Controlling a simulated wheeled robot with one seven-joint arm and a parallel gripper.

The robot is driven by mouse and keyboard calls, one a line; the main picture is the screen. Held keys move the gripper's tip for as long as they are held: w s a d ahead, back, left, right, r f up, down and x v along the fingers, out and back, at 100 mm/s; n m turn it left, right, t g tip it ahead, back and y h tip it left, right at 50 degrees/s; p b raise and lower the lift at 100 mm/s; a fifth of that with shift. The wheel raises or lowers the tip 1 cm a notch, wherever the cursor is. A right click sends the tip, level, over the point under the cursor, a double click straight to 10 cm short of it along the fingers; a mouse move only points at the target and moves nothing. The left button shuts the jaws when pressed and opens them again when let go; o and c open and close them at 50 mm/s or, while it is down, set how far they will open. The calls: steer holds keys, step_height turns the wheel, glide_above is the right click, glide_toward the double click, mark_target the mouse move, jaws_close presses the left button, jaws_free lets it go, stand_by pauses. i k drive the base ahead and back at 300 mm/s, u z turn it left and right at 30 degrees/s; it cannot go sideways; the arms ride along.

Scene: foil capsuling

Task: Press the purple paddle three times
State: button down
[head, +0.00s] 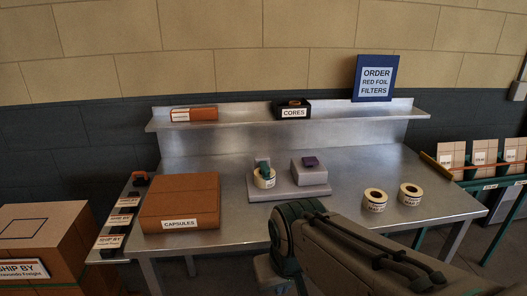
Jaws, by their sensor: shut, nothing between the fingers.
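The purple paddle (310,161) is a small dark purple piece on top of a grey block (311,175). The block stands on the right part of a flat grey base (288,194) in the middle of the metal table. On the left of the same base stand a white labelled roll (264,181) and a teal piece (262,163). My arm reaches in from the bottom right, its dark green joint in front of the table's front edge. I cannot make out my gripper's fingers. The paddle is in plain view, with nothing seen touching it.
A brown CAPSULES box (180,202) stands left on the table. Two labelled rolls (375,199) (411,193) stand at the right. A back shelf (240,118) holds an orange-brown box (194,114), a black CORES tray (293,111) and a blue sign (375,78).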

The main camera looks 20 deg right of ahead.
mark_target(310, 161)
steer(key=z, duration=0.3)
steer(key=i, duration=1)
steer(key=z, duration=0.6)
